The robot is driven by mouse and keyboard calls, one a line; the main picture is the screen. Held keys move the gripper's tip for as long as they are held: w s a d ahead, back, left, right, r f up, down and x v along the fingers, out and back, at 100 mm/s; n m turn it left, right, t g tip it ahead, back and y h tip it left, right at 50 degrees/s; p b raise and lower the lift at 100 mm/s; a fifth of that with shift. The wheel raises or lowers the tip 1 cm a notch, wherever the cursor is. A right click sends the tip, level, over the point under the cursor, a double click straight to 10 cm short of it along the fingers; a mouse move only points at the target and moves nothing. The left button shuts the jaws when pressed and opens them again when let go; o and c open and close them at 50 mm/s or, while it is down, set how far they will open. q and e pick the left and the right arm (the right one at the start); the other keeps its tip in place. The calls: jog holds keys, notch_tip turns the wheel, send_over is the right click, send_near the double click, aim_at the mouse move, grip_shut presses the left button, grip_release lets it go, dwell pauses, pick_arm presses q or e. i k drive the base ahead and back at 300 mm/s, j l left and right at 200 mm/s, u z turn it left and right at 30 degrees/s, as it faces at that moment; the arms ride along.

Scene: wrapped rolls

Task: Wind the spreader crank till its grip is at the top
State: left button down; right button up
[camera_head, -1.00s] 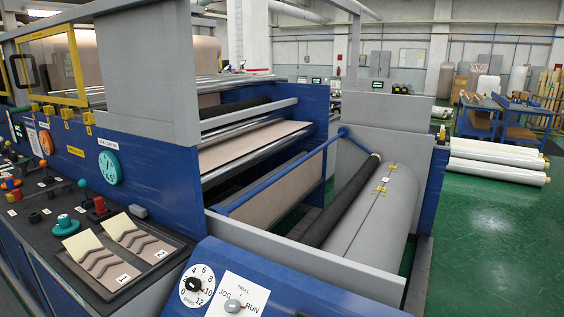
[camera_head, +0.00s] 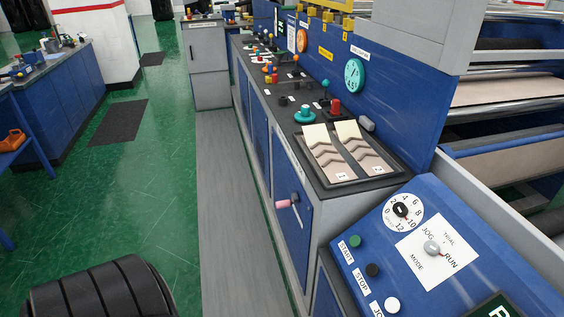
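A small crank with a pink grip (camera_head: 283,204) and a dark hub sits on the blue cabinet's front panel (camera_head: 291,233), below the sample tray. The grip sticks out to the left of the hub. The crank is small in the picture, and I cannot tell exactly how its arm is turned. No label naming it is readable. Neither of my grippers is in view.
A tilted blue panel (camera_head: 468,245) with dials and buttons stands at the lower right. A sample tray (camera_head: 392,176) and several knobs lie on the cabinet top. A grey floor strip (camera_head: 225,190) and green floor (camera_head: 165,165) are open left of the cabinet.

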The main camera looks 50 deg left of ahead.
aim_at(287, 203)
jog(key=j+z, duration=0.2)
jog(key=j, duration=0.3)
jog(key=j+z, duration=0.15)
jog(key=j, duration=0.4)
jog(key=j+z, duration=0.2)
jog(key=j, duration=0.3)
jog(key=j+z, duration=0.15)
jog(key=j, duration=0.35)
jog(key=k+j+z, duration=0.2)
jog(key=j, duration=0.3)
jog(key=j+z, duration=0.2)
jog(key=j, duration=0.3)
jog(key=k, duration=0.05)
